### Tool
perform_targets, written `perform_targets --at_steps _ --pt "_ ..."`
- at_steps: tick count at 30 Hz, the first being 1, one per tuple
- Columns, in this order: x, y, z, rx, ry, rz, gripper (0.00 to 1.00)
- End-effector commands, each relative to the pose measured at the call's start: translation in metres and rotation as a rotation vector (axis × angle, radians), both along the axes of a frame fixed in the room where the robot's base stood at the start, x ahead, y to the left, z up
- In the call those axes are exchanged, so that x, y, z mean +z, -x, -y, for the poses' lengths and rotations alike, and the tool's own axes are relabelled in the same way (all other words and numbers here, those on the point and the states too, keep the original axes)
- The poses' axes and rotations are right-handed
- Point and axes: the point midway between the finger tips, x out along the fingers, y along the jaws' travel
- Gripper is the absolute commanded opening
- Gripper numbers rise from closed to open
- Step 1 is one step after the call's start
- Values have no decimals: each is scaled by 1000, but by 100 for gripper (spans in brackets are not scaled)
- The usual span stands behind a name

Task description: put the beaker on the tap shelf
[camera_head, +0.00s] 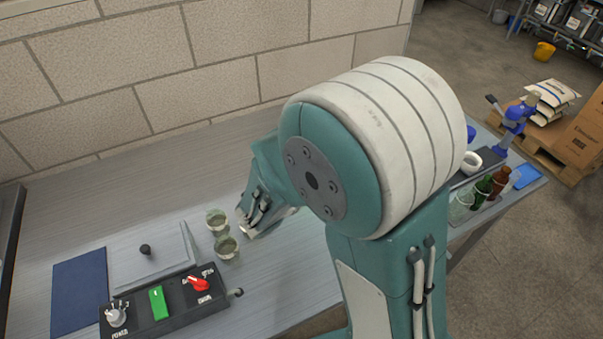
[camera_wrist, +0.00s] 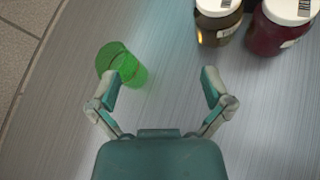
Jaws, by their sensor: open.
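A see-through green beaker (camera_wrist: 128,66) stands on the grey table in the wrist view, left of centre. It appears upright. My gripper (camera_wrist: 160,82) is open with nothing between its fingers. The left fingertip overlaps the near side of the beaker in the picture; I cannot tell whether they touch. In the head view my arm fills the middle and hides much of the table, and I cannot pick out the green beaker or the fingertips. I cannot tell for sure which thing is the tap shelf.
Two jars with white lids, one brown (camera_wrist: 218,22) and one dark red (camera_wrist: 278,30), stand right of the beaker. In the head view, two clear glasses (camera_head: 226,247) stand near a black control panel (camera_head: 176,311). Bottles (camera_head: 484,187) and a blue device (camera_head: 515,115) stand at right.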

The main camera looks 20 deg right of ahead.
Motion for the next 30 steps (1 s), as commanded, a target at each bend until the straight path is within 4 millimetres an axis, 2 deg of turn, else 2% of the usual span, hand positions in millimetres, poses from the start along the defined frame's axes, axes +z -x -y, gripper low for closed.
perform_targets --at_steps 1,6,10,13,21,26,30 --pt "-14 -8 -13 87 58 -38 100" --pt "-44 -25 -47 314 191 -109 100" --pt "-54 -29 -59 390 233 -129 100" --pt "-58 -36 -57 401 240 -131 100" --pt "-74 -67 -34 396 236 -130 100" --pt "-78 -75 -28 397 236 -129 100" --pt "-90 -89 -15 395 237 -132 100"
